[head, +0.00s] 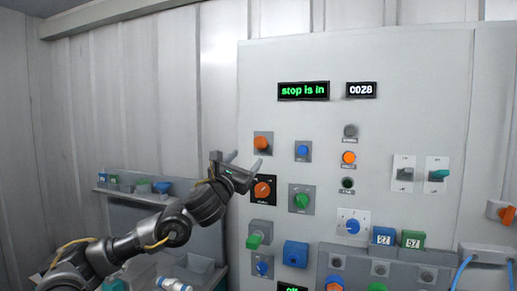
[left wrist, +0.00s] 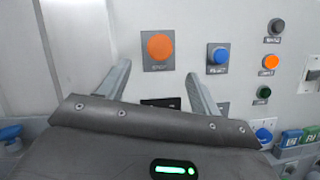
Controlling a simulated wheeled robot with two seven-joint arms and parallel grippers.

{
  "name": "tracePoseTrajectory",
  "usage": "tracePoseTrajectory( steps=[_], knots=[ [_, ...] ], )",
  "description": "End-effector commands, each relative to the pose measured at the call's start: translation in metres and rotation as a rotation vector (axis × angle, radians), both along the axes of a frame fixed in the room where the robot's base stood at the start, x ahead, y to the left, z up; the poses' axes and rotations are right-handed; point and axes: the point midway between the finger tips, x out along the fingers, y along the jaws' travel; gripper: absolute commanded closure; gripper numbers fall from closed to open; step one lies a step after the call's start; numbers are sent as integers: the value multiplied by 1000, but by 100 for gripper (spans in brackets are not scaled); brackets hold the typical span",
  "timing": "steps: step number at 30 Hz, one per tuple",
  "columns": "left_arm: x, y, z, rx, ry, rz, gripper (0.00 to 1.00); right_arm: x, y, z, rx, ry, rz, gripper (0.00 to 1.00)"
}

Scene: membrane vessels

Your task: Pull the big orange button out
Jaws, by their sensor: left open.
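The big orange button (head: 262,143) is a round knob on a grey square plate, at the upper left of the panel's controls. It also shows in the left wrist view (left wrist: 160,47), above and between my finger tips. A display (head: 303,91) above it reads "stop is in". My left gripper (head: 243,161) is open and empty, just below and left of the button in the head view. Its fingers (left wrist: 158,70) point toward the panel and look apart from the button. My right gripper is in neither view.
A blue button (head: 303,151) sits right of the orange one. An orange rotary knob (head: 263,188) on a black plate is below it, close to my gripper. Several other knobs and switches fill the panel (head: 420,110). A shelf (head: 125,196) with small items stands left.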

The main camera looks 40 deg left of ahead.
Motion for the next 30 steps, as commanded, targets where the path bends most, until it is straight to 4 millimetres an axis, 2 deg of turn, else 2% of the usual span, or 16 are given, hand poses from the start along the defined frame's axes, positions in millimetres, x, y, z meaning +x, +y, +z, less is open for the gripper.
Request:
tracePoseTrajectory(
  steps=[4,8,21,30],
  knots=[
    [0,2,4,11,-2,6,36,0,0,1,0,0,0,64],
    [10,4,11,8,-3,5,36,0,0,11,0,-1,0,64],
    [79,20,40,6,-2,4,36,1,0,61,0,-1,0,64],
    [97,24,43,7,-2,5,36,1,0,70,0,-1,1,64]
  ],
)
